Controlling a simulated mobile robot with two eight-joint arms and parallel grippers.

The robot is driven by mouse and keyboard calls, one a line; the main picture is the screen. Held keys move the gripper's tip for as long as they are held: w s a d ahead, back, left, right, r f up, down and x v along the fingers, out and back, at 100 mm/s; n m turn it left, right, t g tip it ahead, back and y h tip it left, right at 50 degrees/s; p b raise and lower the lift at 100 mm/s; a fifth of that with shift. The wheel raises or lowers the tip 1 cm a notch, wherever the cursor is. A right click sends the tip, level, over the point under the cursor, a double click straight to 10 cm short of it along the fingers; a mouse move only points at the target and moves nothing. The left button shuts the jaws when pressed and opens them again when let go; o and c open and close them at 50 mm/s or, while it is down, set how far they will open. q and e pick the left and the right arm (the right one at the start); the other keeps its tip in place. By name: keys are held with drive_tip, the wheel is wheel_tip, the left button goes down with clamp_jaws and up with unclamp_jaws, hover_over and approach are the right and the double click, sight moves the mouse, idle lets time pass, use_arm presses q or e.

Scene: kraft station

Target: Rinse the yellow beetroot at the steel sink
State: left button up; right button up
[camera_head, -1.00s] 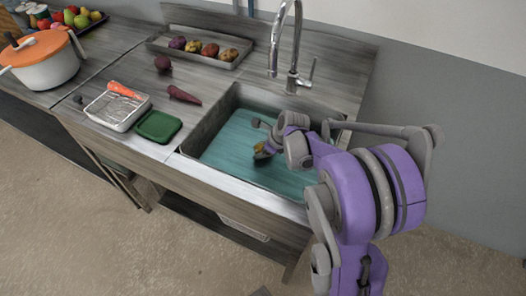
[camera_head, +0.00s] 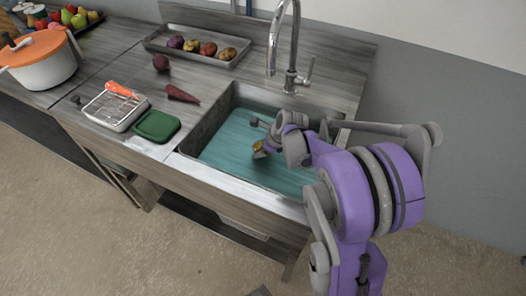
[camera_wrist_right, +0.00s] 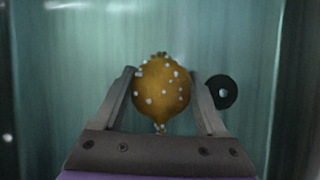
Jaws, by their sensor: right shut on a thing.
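The yellow beetroot (camera_wrist_right: 160,85) is between the fingers of my right gripper (camera_wrist_right: 162,92) in the right wrist view, with pale droplets or specks on its skin. In the head view the beetroot (camera_head: 259,148) shows small at the tip of my right gripper (camera_head: 264,147), inside the steel sink (camera_head: 188,150). The sink basin holds teal water (camera_head: 235,140). The gripper is shut on the beetroot, low in the basin; the exact depth is hard to tell. The faucet (camera_head: 272,45) rises behind the basin. My left gripper is not in view.
Left of the basin are a dark beetroot (camera_head: 161,63), a dark red carrot-like root (camera_head: 182,94), a grater box (camera_head: 112,115) with an orange carrot-like piece, and a green lid (camera_head: 157,126). A white pot (camera_head: 45,72) stands far left.

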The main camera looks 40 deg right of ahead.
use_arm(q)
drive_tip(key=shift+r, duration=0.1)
use_arm(e)
drive_tip(key=shift+r, duration=0.1)
drive_tip(key=shift+r+p, duration=1.9)
drive_tip(key=shift+r, duration=0.8)
drive_tip(key=shift+r+p, duration=1.85)
drive_tip(key=shift+r, duration=1.15)
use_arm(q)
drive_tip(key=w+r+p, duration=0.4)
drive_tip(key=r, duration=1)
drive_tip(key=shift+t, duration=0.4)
use_arm(e)
wheel_tip(320, 180, up, 8)
hover_over(257, 145)
drive_tip(key=s, duration=0.2)
drive_tip(key=shift+w+d, duration=0.15)
drive_tip(key=shift+d, duration=0.15)
drive_tip(key=shift+f, duration=0.1)
